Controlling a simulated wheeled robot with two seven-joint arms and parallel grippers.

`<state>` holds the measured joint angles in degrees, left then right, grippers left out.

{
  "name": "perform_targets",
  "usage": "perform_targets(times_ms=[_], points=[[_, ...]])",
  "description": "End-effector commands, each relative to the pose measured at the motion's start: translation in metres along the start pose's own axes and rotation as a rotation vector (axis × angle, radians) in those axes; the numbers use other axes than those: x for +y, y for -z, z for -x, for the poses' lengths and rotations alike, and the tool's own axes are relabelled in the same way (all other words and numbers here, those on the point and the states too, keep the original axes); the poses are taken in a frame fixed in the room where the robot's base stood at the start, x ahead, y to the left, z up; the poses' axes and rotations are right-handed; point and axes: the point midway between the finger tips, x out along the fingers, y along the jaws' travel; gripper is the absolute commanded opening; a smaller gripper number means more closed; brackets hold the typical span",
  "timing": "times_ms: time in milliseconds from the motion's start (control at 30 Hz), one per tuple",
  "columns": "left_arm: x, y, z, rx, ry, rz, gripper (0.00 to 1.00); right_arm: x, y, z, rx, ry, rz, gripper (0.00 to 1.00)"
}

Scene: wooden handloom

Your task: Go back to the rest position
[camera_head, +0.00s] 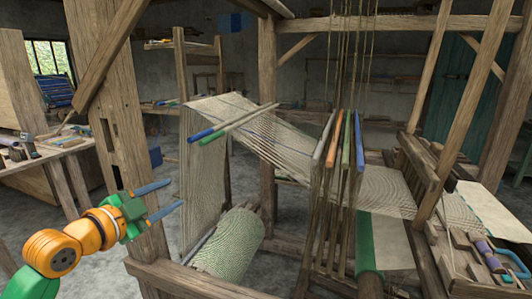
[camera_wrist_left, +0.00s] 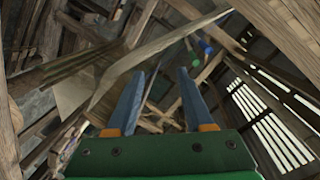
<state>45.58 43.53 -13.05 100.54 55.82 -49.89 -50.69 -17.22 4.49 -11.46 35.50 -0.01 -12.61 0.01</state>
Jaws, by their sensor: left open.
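My left gripper (camera_head: 168,198) is at the left of the head view, in front of a thick wooden loom post. Its two blue fingers are apart, with nothing between them, and point right toward the hanging cloth. In the left wrist view its fingers (camera_wrist_left: 157,100) also stand apart and empty. The wooden loom (camera_head: 267,130) fills the middle and right, with pale warp cloth (camera_head: 270,135) stretched across it. My right gripper is not in view.
A cloth roll (camera_head: 230,245) sits low, right of my left gripper. Upright shafts with coloured tops (camera_head: 345,140) stand mid-loom. A bench (camera_head: 20,165) with tools is at the far left. A tray (camera_head: 465,270) holding shuttles is at lower right. Beams surround the left wrist camera.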

Motion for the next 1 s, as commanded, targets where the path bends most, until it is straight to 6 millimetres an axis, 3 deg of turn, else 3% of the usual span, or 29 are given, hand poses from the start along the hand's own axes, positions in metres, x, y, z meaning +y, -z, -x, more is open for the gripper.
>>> perform_targets(times_ms=[167,267,467,600,700,800,1000], points=[[0.058,-0.018,-0.006,-0.063,-0.102,0.066,0.52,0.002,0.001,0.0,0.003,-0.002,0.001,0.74],[0.104,-0.032,-0.005,-0.123,-0.177,0.124,0.52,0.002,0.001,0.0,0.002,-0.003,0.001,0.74],[0.219,-0.064,0.022,-0.312,-0.333,0.311,0.52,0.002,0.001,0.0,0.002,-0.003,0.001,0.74],[0.294,-0.084,0.068,-0.507,-0.404,0.485,0.52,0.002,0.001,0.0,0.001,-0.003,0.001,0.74],[0.332,-0.095,0.104,-0.65,-0.421,0.602,0.52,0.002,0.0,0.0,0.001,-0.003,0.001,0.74],[0.361,-0.102,0.142,-0.792,-0.418,0.708,0.52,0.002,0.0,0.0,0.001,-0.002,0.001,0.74],[0.397,-0.111,0.217,-1.074,-0.367,0.889,0.52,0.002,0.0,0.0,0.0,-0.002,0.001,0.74]])
